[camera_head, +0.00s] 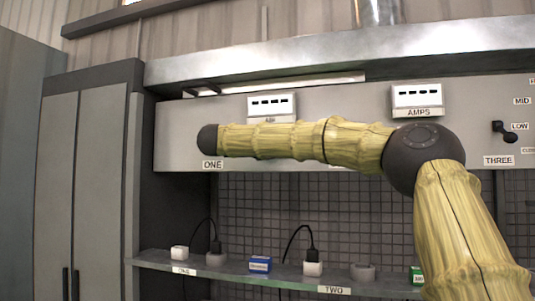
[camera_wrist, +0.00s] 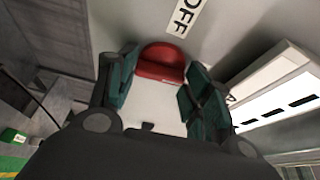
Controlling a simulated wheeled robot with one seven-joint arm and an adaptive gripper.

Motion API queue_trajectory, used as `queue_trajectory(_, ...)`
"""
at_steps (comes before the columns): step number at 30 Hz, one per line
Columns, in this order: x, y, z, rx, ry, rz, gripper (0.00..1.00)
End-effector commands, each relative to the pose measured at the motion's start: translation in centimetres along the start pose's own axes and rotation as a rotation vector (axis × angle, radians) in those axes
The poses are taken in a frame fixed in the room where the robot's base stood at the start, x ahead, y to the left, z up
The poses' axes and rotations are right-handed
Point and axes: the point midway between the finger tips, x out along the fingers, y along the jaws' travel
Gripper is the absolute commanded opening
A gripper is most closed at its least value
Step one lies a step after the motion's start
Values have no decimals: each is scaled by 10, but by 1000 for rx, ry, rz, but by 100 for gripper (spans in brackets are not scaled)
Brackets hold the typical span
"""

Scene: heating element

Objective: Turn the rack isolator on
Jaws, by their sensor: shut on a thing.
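A red switch handle (camera_wrist: 162,62), which looks like the rack isolator, sits on a pale panel (camera_wrist: 157,105) in the wrist view. An OFF label (camera_wrist: 181,17) is on the panel just beyond it. My gripper (camera_wrist: 160,72) has its two dark green fingers on either side of the red handle and is shut on it. The handle's lower part and the exact contact of the fingers are partly hidden. In the head view my arm stretches left across the grey panel (camera_head: 180,135) and hides my gripper and the red handle.
A shelf (camera_head: 225,273) below bears several small blocks and cables. A tall grey cabinet (camera_head: 95,185) stands at left.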

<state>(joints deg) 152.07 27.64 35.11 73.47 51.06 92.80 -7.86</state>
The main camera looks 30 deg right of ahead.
Motion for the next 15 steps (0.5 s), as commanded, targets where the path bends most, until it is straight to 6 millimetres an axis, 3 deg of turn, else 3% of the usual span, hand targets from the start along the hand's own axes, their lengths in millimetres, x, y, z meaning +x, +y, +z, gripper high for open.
queue_trajectory(15,0,2,0,68,1,33,26)
